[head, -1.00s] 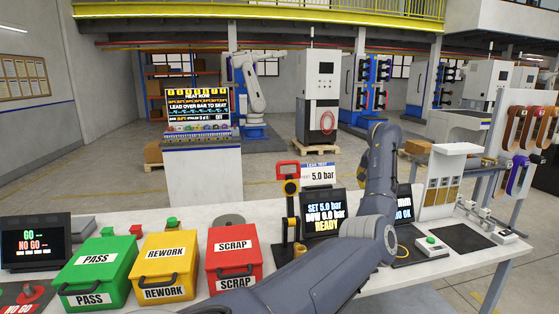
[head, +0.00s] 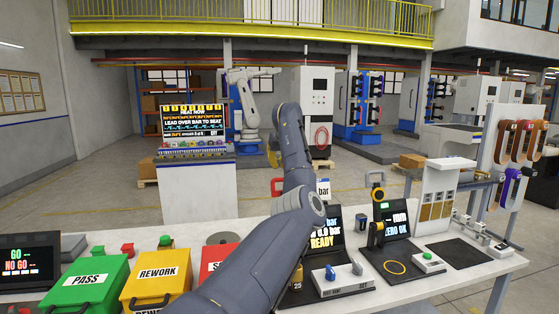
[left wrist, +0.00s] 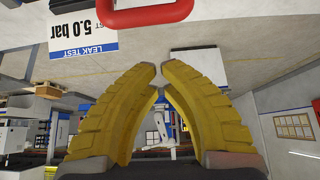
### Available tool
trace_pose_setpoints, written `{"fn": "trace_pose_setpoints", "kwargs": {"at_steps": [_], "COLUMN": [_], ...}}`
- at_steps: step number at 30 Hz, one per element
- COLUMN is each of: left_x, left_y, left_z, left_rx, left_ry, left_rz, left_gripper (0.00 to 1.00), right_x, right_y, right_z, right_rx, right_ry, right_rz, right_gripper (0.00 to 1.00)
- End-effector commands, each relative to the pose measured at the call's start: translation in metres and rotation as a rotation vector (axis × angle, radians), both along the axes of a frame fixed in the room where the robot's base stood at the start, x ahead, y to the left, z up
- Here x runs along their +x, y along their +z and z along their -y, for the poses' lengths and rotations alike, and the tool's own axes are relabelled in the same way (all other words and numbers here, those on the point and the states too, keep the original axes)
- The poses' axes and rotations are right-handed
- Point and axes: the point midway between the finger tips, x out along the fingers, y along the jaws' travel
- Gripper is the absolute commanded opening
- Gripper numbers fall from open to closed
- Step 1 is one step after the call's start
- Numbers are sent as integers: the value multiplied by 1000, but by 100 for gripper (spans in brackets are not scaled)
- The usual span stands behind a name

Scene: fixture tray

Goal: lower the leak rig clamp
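The leak rig clamp's red handle (head: 279,186) shows just left of my left forearm in the head view. My arm hides most of the clamp below it. In the left wrist view the red handle (left wrist: 150,14) crosses the top edge, beyond the fingertips and apart from them. My left gripper (head: 272,153) is above the handle in the head view, small and partly hidden. In the left wrist view its yellow fingers (left wrist: 157,68) arch together with tips almost meeting, nothing between them. My right gripper is not in view.
The leak test sign (left wrist: 82,32) is beside the handle. The rig's screen (head: 324,232) reads READY and is partly covered by my arm. Green (head: 86,281) and yellow (head: 158,275) bins stand left. A second screen station (head: 392,222) stands right.

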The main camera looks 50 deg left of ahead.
Motion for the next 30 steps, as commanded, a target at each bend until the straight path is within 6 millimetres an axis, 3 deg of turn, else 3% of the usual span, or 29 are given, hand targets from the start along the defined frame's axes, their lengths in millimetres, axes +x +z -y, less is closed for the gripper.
{"fn": "trace_pose_setpoints", "kwargs": {"at_steps": [13,30], "left_x": [14,0], "left_y": [-47,-43], "left_z": [-29,2], "left_rx": [-1,0], "left_ry": [0,-2], "left_rz": [-2,1], "left_gripper": [0,0], "right_x": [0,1], "right_y": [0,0], "right_z": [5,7], "right_rx": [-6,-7], "right_ry": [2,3], "right_rz": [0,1], "right_gripper": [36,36]}}
